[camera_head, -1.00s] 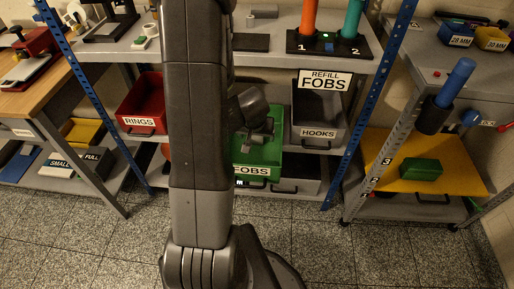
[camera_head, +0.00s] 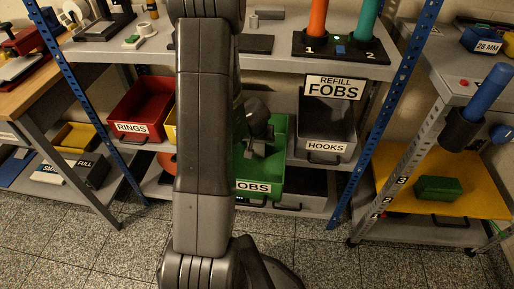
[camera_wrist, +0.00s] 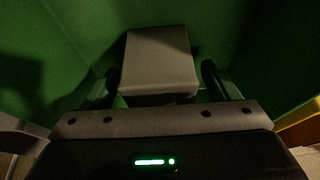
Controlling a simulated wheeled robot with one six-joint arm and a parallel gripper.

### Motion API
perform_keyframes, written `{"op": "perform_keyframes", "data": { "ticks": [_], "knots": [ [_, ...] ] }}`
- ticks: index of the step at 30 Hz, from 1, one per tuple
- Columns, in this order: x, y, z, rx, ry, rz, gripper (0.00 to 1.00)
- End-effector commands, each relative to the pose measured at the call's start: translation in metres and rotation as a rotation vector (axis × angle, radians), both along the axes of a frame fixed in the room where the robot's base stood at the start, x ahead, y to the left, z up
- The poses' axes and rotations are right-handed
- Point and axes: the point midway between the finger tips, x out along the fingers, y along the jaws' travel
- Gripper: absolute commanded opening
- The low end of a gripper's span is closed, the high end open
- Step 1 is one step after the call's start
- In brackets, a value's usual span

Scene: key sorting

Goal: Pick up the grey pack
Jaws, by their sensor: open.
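The grey pack (camera_wrist: 160,62) is a small block inside the green FOBS bin (camera_head: 277,155) on the middle shelf. In the wrist view it lies on the green floor (camera_wrist: 70,40), just ahead of my gripper (camera_wrist: 163,88). The two dark fingers stand apart, one on each side of the near end of the pack, and I see no grip on it. In the head view my gripper (camera_head: 262,148) reaches down into the green bin, and the pack cannot be made out there. My arm hides the left part of the bin.
A red RINGS bin (camera_head: 141,106) stands to the left and a grey HOOKS bin (camera_head: 326,128) to the right. The REFILL FOBS sign (camera_head: 335,87) and the upper shelf (camera_head: 270,58) are close above. A blue post (camera_head: 385,120) stands further right.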

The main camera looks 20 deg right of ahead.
Motion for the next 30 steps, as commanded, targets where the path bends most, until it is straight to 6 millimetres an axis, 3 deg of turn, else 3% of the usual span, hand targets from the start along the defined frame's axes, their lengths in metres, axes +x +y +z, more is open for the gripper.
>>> {"op": "perform_keyframes", "data": {
  "ticks": [2,9,20,30],
  "knots": [
    [0.0,0.0,0.0,0.0,0.0,0.0,0.8],
    [0.0,0.0,0.001,0.0,0.0,0.0,0.33],
    [0.0,0.0,0.003,0.0,0.0,0.0,0.33],
    [0.0,0.0,0.032,-0.001,-0.001,0.001,0.33]
  ]
}}
